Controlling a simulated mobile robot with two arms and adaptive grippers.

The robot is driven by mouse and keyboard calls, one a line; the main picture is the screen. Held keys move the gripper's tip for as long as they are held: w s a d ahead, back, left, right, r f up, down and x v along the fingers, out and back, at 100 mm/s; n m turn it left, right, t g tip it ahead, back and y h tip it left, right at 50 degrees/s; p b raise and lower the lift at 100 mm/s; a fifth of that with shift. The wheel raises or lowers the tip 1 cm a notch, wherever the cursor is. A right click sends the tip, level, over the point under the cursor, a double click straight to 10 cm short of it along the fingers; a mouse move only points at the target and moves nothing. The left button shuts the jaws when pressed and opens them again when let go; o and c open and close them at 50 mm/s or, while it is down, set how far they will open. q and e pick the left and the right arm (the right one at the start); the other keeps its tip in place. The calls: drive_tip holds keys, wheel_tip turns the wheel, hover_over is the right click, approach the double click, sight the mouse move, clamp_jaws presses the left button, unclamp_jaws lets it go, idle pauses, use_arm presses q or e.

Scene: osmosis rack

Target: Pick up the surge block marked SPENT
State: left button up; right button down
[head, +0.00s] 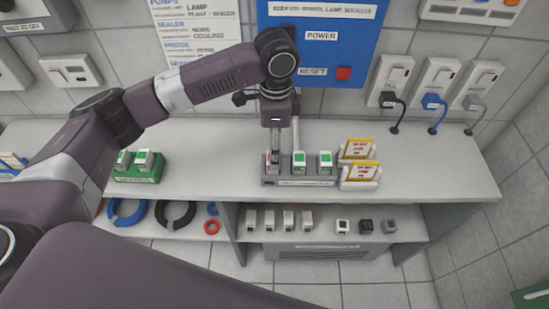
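A grey rack (300,182) stands on the counter with three blocks in it. The left block (272,168) has a reddish tint and is partly covered by my gripper. The middle block (299,163) and the right block (326,162) have green tops. No SPENT marking is legible at this size. My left gripper (284,150) points down over the left part of the rack. Its fingers look apart, one over the left block and one by the middle block. Whether they touch a block cannot be told. My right gripper is not in view.
A green tray (138,177) with two green-topped blocks stands left on the counter (220,176). Yellow-and-white card holders (360,173) stand close to the rack's right. A blue panel (330,50) with a red button is behind. The shelf below holds small blocks (288,220) and coils (175,214).

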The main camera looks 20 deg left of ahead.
use_arm(q)
drive_tip(key=shift+s+a+f, duration=0.15)
drive_tip(key=shift+s+f, duration=0.1)
drive_tip(key=shift+f, duration=0.1)
drive_tip(key=f, duration=0.1)
drive_tip(key=f+p, duration=0.1)
drive_tip(key=f, duration=0.3)
drive_tip(key=shift+w+a+p, duration=0.3)
drive_tip(key=shift+w+a, duration=0.05)
drive_tip(key=shift+w, duration=0.05)
drive_tip(key=shift+s, duration=0.1)
drive_tip(key=c, duration=1.3)
drive_tip(key=shift+r, duration=0.1)
drive_tip(key=shift+c, duration=0.2)
